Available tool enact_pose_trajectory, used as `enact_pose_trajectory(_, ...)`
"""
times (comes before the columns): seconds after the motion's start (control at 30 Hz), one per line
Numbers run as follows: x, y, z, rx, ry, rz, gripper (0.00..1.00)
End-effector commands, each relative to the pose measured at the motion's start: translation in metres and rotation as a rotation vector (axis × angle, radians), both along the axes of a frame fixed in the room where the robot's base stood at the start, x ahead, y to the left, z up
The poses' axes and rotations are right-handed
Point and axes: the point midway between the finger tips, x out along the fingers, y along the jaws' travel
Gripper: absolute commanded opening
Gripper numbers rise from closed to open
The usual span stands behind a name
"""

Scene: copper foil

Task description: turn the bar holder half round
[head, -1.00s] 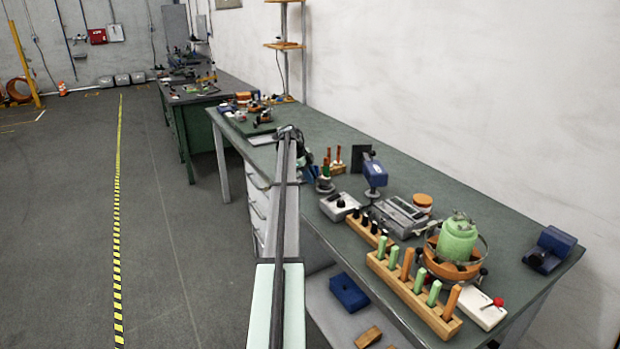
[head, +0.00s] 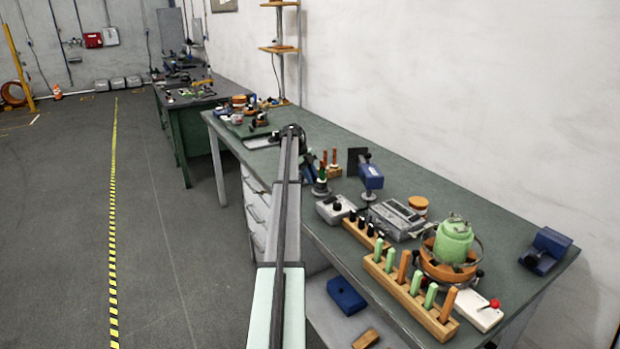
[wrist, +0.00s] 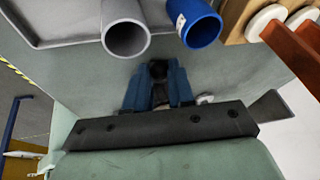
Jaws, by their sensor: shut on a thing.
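The wrist view shows the two blue fingers of my gripper (wrist: 158,82) close together on a small black part (wrist: 158,69), mostly hidden between them. I cannot tell whether this belongs to the bar holder. In the head view my arm reaches over the bench, and its links hide the gripper. A long wooden holder (head: 410,302) with upright green and orange bars stands at the near bench edge. A smaller wooden block (head: 333,172) with red-brown bars stands farther back. I cannot tell which is the bar holder.
In the wrist view a grey tube (wrist: 125,38) and a blue tube (wrist: 200,30) lie just beyond the fingers. A green canister (head: 454,240), a grey meter box (head: 398,220) and a blue clamp-like tool (head: 371,176) crowd the bench (head: 480,200).

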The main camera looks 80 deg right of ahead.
Motion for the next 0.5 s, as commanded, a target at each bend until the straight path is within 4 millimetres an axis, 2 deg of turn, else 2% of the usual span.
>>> enact_pose_trajectory(0.5,-0.004,-0.0039,-0.0004,0.0,0.001,-0.082,0.0)
